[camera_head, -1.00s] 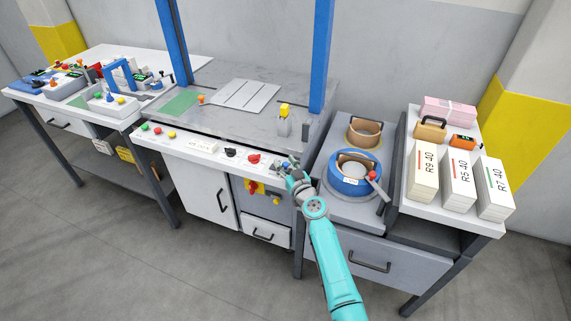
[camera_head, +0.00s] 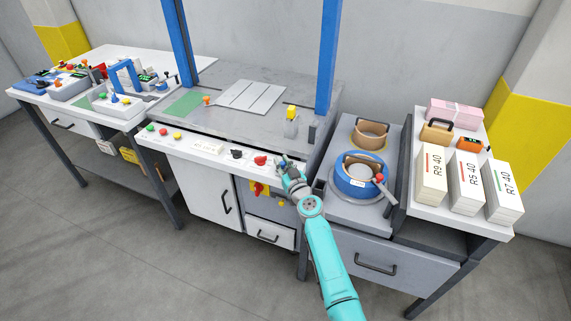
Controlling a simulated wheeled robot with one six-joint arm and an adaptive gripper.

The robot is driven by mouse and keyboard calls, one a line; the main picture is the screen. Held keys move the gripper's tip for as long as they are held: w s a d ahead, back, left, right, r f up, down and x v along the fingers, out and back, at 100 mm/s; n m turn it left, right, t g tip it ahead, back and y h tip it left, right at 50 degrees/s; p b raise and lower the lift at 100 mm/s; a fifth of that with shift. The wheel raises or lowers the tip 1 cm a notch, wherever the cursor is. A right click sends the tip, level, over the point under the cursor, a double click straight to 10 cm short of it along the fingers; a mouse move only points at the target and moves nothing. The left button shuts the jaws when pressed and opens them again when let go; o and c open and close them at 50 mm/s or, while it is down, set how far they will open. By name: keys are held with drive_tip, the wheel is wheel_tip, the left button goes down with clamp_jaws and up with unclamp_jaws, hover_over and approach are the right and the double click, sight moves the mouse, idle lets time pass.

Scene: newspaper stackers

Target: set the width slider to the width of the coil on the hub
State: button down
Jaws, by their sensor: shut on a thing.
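The blue coil (camera_head: 352,186) lies flat on the grey stand, with a small white label on its front and a red-knobbed lever (camera_head: 380,179) at its right. My gripper (camera_head: 282,165) is at the right end of the white front panel (camera_head: 186,150), right of the red knob (camera_head: 261,160). It is shut on a small control there, which its fingers mostly hide. I cannot tell whether this is the width slider, and no scale is readable. The coil is to the right of my gripper, apart from it.
A brown coil (camera_head: 371,130) sits behind the blue one. Paper stacks (camera_head: 466,182) stand on the right table. Blue posts (camera_head: 330,60) rise from the bench, and a yellow-topped part (camera_head: 291,114) stands behind my gripper. The floor in front is clear.

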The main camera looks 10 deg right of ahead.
drive_tip(key=c, duration=1)
unclamp_jaws()
drive_tip(key=shift+w+a, duration=0.1)
drive_tip(key=shift+a, duration=0.15)
drive_tip(key=shift+c, duration=0.2)
drive_tip(key=shift+d, duration=0.1)
drive_tip(key=s+d, duration=0.1)
drive_tip(key=s, duration=1.1)
drive_tip(key=shift+d, duration=0.4)
